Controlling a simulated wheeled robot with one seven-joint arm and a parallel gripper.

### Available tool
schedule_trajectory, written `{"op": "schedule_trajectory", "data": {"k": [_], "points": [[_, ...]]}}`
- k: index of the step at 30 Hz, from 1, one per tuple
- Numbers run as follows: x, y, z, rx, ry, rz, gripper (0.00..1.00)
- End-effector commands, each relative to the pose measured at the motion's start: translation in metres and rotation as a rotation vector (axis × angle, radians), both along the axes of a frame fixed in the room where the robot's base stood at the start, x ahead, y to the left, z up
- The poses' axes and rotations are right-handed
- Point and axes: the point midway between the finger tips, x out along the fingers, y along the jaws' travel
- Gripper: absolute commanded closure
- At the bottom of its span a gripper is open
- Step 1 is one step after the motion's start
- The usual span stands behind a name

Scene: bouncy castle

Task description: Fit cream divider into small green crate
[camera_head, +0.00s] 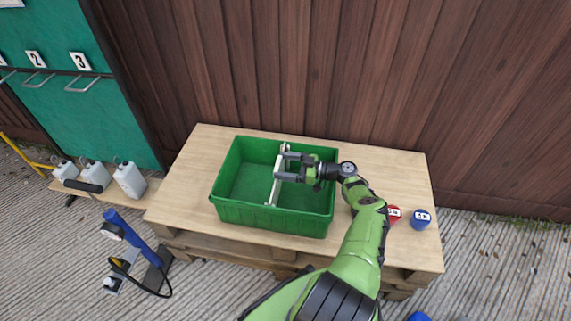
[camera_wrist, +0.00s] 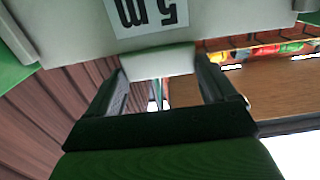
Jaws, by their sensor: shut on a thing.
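The small green crate (camera_head: 239,212) stands on a wooden table. The cream divider (camera_head: 272,193) stands across the crate's middle, running from the back wall toward the front wall. In the head view it looks to be within the crate's walls; whether it is fully seated I cannot tell. My gripper (camera_head: 283,165) is over the crate and shut on the divider's upper part from the right. In the wrist view the divider (camera_wrist: 215,18) fills the top, with a "5 m" label, and its tab is between my fingers (camera_wrist: 160,64).
The wooden table (camera_head: 185,180) has free room left of the crate. A red tin (camera_head: 394,213) and a blue tin (camera_head: 420,219) stand at the right. White bottles (camera_head: 129,180) stand on a low shelf at left. A brown plank wall (camera_head: 300,70) rises behind.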

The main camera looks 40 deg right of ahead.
Motion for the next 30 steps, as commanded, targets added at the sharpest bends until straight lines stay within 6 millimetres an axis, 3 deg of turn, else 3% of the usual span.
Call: {"op": "schedule_trajectory", "data": {"k": [23,24,26,30], "points": [[-0.003,0.001,-0.022,0.007,0.012,-0.002,0.51],[-0.003,0.001,-0.022,0.007,0.012,-0.003,0.09],[-0.003,0.001,-0.022,0.008,0.012,-0.003,0.00],[-0.003,0.001,-0.022,0.008,0.013,-0.003,0.00]]}}
